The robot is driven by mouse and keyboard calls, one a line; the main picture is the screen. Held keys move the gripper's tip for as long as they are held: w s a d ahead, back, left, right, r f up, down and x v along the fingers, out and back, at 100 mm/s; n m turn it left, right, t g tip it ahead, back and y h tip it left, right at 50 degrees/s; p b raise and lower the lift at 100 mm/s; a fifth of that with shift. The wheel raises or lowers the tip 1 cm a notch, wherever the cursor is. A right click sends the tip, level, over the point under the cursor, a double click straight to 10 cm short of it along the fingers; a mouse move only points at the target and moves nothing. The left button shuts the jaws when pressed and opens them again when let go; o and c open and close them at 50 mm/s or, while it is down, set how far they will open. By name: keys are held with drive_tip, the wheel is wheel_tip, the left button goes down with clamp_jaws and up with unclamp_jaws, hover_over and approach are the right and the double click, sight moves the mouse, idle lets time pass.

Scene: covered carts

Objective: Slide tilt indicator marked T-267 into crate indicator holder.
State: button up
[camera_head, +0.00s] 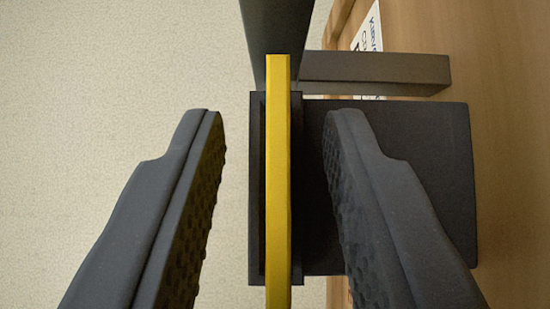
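My gripper (275,118) is open, with one dark textured finger on each side of a narrow yellow bar. The yellow bar (278,180), which looks like the tilt indicator seen edge-on, runs upright in the picture and touches neither finger. It overlaps a dark frame, apparently the crate indicator holder (256,200), with a wide dark plate (400,130) to its right. I cannot tell whether the bar sits inside the holder or in front of it. No T-267 marking is visible. The bar's lower end runs out of the picture.
A dark grey post (276,30) rises above the holder, and a short dark beam (380,72) reaches right from it. A brown wooden surface (515,150) fills the right side, with a partly hidden white label (368,30). The pale speckled floor (90,90) on the left is clear.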

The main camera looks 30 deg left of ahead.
drive_tip(key=p+v, duration=0.3)
drive_tip(key=v, duration=1)
drive_tip(key=shift+s+d+r, duration=0.25)
drive_tip(key=shift+s+f, duration=0.1)
